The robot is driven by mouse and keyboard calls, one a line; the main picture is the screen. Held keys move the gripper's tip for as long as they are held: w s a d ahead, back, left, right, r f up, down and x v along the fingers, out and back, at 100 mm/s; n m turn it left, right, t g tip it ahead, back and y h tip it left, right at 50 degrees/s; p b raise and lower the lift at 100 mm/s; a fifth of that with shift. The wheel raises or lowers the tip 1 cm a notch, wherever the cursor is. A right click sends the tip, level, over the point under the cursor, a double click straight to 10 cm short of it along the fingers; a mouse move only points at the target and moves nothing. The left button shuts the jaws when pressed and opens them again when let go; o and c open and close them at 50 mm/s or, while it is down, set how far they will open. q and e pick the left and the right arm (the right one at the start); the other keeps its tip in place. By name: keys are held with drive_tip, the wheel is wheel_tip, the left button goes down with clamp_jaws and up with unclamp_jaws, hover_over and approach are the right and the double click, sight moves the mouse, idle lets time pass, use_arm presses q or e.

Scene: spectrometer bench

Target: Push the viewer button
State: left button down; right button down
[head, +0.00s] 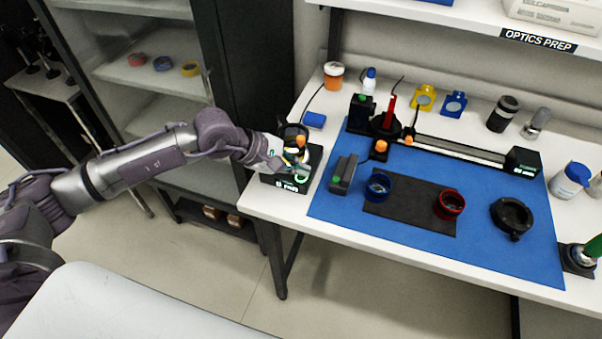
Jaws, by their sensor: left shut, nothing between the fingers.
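The viewer (284,184) is a small black box with white lettering on its front, at the left end of the bench. A glowing green ring (302,178), which looks like its button, is at the front right of its top. My left gripper (292,165) comes in from the left over the viewer. It is shut and empty, with its fingertips close to the green ring. I cannot tell whether they touch it. The gripper hides part of the viewer's top. My right gripper is not in view.
A blue mat (335,208) right of the viewer holds an optical rail (460,150), a blue ring mount (378,185), a red ring mount (449,204) and a black ring (512,217). A blue block (315,120) lies behind the viewer. A dark cabinet (235,70) stands left.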

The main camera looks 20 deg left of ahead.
use_arm(q)
drive_tip(key=shift+f, duration=0.1)
idle(0.3)
drive_tip(key=shift+r, duration=0.7)
drive_tip(key=shift+r+p, duration=1)
drive_tip(key=shift+r, duration=2)
